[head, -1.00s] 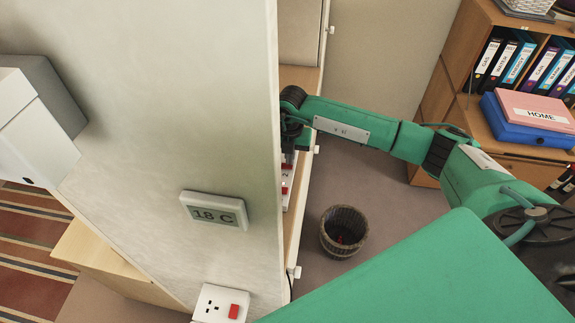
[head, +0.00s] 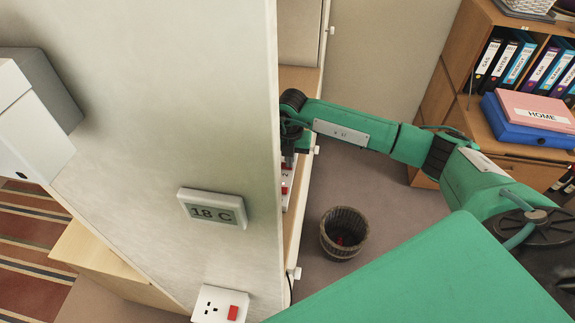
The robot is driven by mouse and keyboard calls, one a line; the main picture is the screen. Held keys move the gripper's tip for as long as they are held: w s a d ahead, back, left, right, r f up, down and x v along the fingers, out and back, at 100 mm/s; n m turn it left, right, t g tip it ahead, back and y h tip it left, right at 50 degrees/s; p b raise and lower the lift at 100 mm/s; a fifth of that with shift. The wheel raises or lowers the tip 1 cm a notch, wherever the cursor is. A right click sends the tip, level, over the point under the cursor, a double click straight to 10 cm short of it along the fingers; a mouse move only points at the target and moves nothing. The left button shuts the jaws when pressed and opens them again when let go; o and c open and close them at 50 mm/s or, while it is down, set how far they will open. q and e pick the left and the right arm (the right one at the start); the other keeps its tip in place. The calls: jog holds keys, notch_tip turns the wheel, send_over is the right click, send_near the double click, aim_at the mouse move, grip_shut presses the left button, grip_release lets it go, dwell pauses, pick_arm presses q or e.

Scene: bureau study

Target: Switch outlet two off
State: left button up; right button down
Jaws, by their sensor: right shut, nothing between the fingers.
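A white outlet strip (head: 286,198) with red switches shows as a narrow slice beside the right edge of the pale wall panel. The panel hides most of it, and I cannot tell which outlet is number two or how its switch is set. My right gripper (head: 289,152) is over the far part of this strip, shut with nothing held. Its fingertips are partly hidden, and I cannot tell whether they touch a switch. A separate white wall socket (head: 220,304) with one red switch is low on the panel. My left gripper is out of view.
The panel (head: 180,100) fills the left-centre and carries a thermostat (head: 212,208) reading 18 C. A wicker bin (head: 343,233) stands on open floor. A bookcase (head: 440,100) with binders and box files is at right.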

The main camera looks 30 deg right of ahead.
jog(key=shift+r+p, duration=0.5)
jog(key=shift+r, duration=0.05)
jog(key=shift+r+p, duration=1.5)
jog(key=shift+r, duration=1.35)
jog(key=shift+f, duration=0.1)
